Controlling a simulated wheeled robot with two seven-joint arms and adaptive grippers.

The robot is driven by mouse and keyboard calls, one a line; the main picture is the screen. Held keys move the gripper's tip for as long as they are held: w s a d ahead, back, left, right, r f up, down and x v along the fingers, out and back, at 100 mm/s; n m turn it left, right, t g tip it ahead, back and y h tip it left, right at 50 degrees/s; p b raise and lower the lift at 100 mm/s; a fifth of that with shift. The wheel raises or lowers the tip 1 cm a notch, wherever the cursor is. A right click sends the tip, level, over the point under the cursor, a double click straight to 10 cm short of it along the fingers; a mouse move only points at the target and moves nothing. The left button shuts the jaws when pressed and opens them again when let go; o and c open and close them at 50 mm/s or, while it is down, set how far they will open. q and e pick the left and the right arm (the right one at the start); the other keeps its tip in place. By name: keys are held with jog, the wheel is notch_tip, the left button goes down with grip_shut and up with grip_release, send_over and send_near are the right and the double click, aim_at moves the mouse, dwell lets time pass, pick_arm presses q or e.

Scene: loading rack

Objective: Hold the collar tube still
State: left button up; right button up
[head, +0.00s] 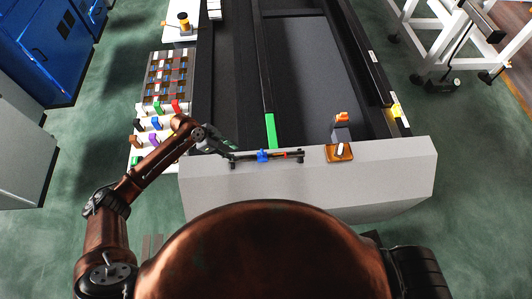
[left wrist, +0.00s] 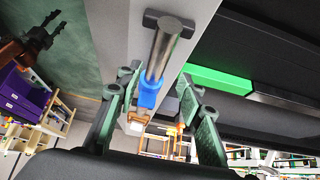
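The collar tube (head: 275,156) lies level along the light grey ledge, on dark supports, with a blue collar (head: 263,156) near its middle. In the left wrist view the metal tube (left wrist: 166,52) and its blue collar (left wrist: 149,93) show between my fingers. My left gripper (head: 232,150) is by the left end of the tube. In its wrist view, the left gripper (left wrist: 158,84) is open, with a finger on either side of the tube and gaps visible. My right gripper (left wrist: 45,35) shows far off at the upper left of that view, its fingers spread and empty.
An orange block with a white peg (head: 340,152) sits on the ledge right of the tube. A green strip (head: 270,130) lies behind the tube. A rack of coloured parts (head: 160,105) stands at the left. The ledge's right end is clear.

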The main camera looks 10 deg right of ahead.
aim_at(242, 157)
pick_arm(q)
jog(key=shift+s+d+f+b, duration=0.25)
jog(key=shift+d+f+b, duration=0.2)
jog(key=shift+f+b, duration=0.25)
jog(key=shift+b+x, duration=0.45)
jog(key=shift+x, duration=0.45)
jog(key=shift+w+d+f+b, duration=0.1)
jog(key=shift+d+f+b, duration=0.3)
jog(key=shift+f+b, duration=0.2)
jog(key=shift+b+x, duration=0.9)
jog(key=shift+x, duration=0.6)
pick_arm(e)
jog(key=shift+s+f, duration=0.15)
jog(key=shift+f, duration=2.55)
pick_arm(q)
jog(key=shift+r, duration=0.1)
jog(key=shift+c, duration=0.5)
grip_shut()
